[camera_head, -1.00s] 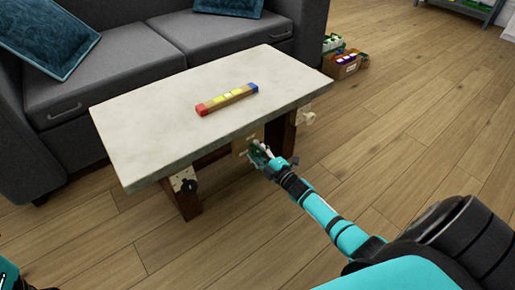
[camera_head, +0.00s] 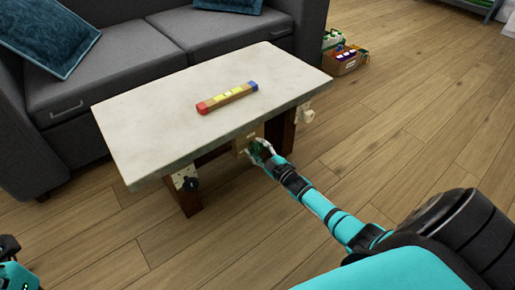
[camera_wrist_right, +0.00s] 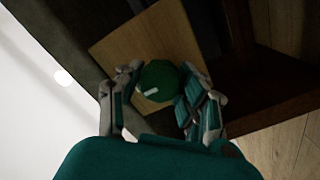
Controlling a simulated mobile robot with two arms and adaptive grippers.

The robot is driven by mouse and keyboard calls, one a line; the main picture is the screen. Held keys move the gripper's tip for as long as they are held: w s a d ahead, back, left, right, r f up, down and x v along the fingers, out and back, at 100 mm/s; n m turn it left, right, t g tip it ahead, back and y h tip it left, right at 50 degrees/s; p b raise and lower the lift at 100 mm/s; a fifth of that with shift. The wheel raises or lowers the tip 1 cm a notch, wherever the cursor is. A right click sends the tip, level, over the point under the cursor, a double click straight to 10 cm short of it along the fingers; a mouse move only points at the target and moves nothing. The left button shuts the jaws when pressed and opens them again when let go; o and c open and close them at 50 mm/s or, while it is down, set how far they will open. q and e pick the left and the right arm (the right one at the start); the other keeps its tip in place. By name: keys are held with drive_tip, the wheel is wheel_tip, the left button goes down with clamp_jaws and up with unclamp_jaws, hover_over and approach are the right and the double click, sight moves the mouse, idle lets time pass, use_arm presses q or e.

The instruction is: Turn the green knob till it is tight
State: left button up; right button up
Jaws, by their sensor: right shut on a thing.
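The green knob (camera_wrist_right: 158,78) sits on a square wooden plate (camera_wrist_right: 115,45) under the table's front edge. It is dark green with a small pale mark on its face. In the head view the knob (camera_head: 256,147) is small and partly hidden by my fingers. My right gripper (camera_wrist_right: 160,88) is shut on the knob, one finger on each side of it. In the head view my right gripper (camera_head: 262,151) reaches in from the lower right. Part of my left arm shows at the bottom left corner; its gripper is not visible.
The pale-topped table (camera_head: 150,120) carries a multicoloured bar (camera_head: 228,98). A black knob (camera_head: 191,184) on a pale plate is at its left leg, and a white fitting (camera_head: 307,116) at the right. A grey sofa (camera_head: 120,60) stands behind.

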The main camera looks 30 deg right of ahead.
drive_tip(key=shift+f, duration=0.1)
drive_tip(key=o, duration=1.2)
drive_tip(key=s, duration=0.8)
drive_tip(key=s+d, duration=0.1)
drive_tip(key=s, duration=0.3)
